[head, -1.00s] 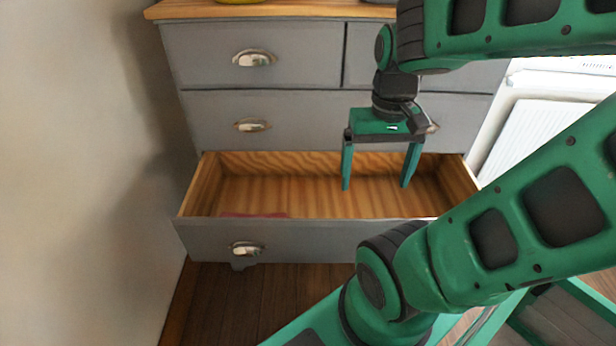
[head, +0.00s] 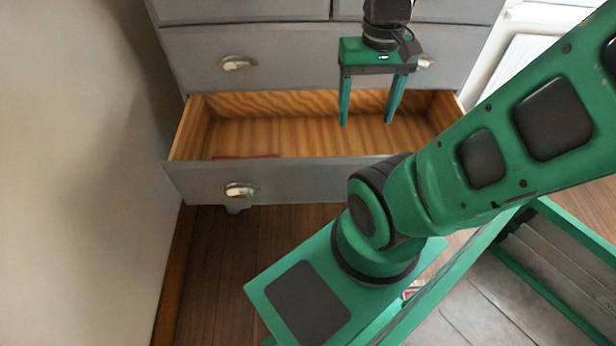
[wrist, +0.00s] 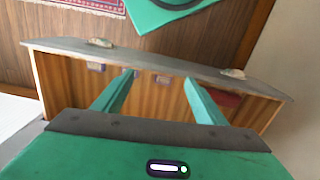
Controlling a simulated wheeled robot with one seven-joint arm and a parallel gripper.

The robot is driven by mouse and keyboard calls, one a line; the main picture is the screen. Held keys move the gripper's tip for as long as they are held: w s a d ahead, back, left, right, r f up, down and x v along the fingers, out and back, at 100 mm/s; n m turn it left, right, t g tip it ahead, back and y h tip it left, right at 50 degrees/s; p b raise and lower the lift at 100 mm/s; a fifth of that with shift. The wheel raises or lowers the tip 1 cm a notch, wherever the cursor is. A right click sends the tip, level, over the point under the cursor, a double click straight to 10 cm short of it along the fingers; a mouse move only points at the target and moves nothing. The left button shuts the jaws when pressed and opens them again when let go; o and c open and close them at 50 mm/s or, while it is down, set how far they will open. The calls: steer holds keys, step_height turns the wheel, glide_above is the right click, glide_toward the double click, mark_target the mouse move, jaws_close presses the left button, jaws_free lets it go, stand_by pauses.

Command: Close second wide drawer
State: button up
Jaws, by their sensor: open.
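The second wide drawer (head: 290,178) is the lowest drawer of a grey dresser and is pulled out, showing its bare wood inside. A silvery cup handle (head: 240,189) is on the left of its front; the right part of the front is hidden behind my arm. My gripper (head: 366,121) is open and empty, pointing down over the right half of the open drawer, apart from its front panel. In the wrist view the open drawer (wrist: 150,52) lies beyond my fingers (wrist: 160,92), with two handles along its front. A reddish flat item (head: 247,156) lies inside at the left.
The wide drawer above (head: 300,58) is shut. A wall (head: 80,180) stands close on the left. A white radiator (head: 515,75) is at the right. The wrist view shows a patterned rug (wrist: 95,5).

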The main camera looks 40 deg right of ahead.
steer(key=c, duration=1)
steer(key=shift+s+r+n, duration=0.2)
steer(key=shift+s+n, duration=0.1)
jaws_close()
steer(key=w+a+f+n+h, duration=0.1)
steer(key=w+a+f+n, duration=0.1)
steer(key=w+a+n, duration=0.5)
steer(key=w+a+f+n+h, duration=0.1)
steer(key=w+a+f+n, duration=0.25)
steer(key=w+n, duration=0.55)
steer(key=n+t, duration=0.2)
steer(key=n, duration=1.7)
glide_toward(204, 184)
steer(key=s+a+r, duration=0.3)
steer(key=s, duration=0.3)
steer(key=shift+w+d+f, duration=0.7)
steer(key=shift+w+f, duration=0.15)
steer(key=shift+f, duration=0.75)
steer(key=shift+w+d+f, duration=0.7)
steer(key=shift+w+f, duration=0.15)
steer(key=shift+f, duration=0.75)
steer(key=shift+w+d+f, duration=0.75)
steer(key=shift+w+f, duration=0.15)
steer(key=shift+f, duration=0.75)
